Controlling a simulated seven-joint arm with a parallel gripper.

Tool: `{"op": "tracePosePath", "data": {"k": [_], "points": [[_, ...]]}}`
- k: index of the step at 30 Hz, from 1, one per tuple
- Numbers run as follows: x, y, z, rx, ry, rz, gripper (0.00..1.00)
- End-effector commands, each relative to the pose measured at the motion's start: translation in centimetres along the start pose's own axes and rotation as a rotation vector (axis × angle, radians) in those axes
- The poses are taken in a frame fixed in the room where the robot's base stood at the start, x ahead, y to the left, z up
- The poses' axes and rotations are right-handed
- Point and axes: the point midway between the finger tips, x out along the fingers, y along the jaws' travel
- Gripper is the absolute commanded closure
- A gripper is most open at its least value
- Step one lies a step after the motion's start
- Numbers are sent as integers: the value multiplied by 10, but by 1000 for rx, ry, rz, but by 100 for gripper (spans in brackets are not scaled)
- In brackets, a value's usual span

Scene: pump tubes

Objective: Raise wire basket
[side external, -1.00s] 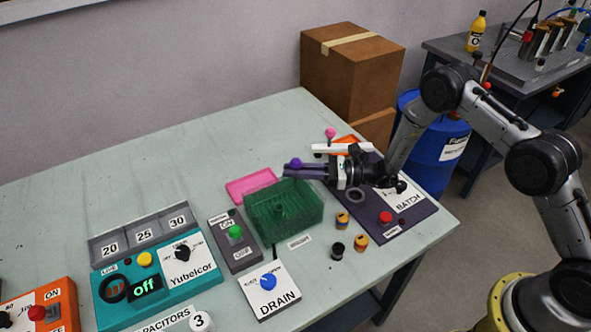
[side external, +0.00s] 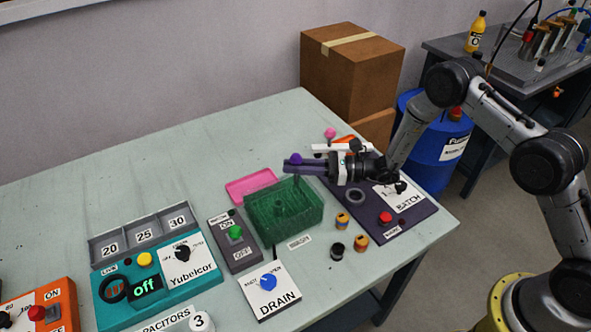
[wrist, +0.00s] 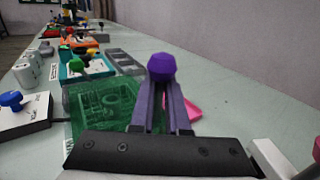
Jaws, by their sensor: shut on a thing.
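A purple ball knob (side external: 295,159) sits at the tips of my gripper (side external: 299,168), above the green see-through tank (side external: 285,221). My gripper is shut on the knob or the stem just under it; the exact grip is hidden. A thin stem seems to run from the fingertips down into the tank. In the wrist view, the purple knob (wrist: 161,67) stands at the ends of the two long fingers, and the green tank (wrist: 100,108) lies below and to the left. I cannot clearly make out a wire basket; some shapes show dimly through the tank's green walls.
A pink tray (side external: 250,186) lies behind the tank. A grey switch box with a green knob (side external: 236,232) stands close on its left, and the DRAIN panel (side external: 270,290) in front. The dark BATCH panel (side external: 415,215) and small striped pieces (side external: 342,221) are at right.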

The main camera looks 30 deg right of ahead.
Motion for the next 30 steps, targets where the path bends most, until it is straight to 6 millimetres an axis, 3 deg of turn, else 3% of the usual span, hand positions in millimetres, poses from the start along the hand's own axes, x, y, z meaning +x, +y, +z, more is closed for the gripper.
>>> {"op": "tracePosePath", "data": {"k": [3,9,20,21,25,30], "points": [[0,0,24,-5,-5,1,100],[0,0,48,-5,-5,1,100],[1,0,55,-7,-10,2,100],[1,-1,56,-7,-11,2,81],[1,-1,56,-10,-12,1,58],[1,-1,54,-7,-8,0,58]]}}
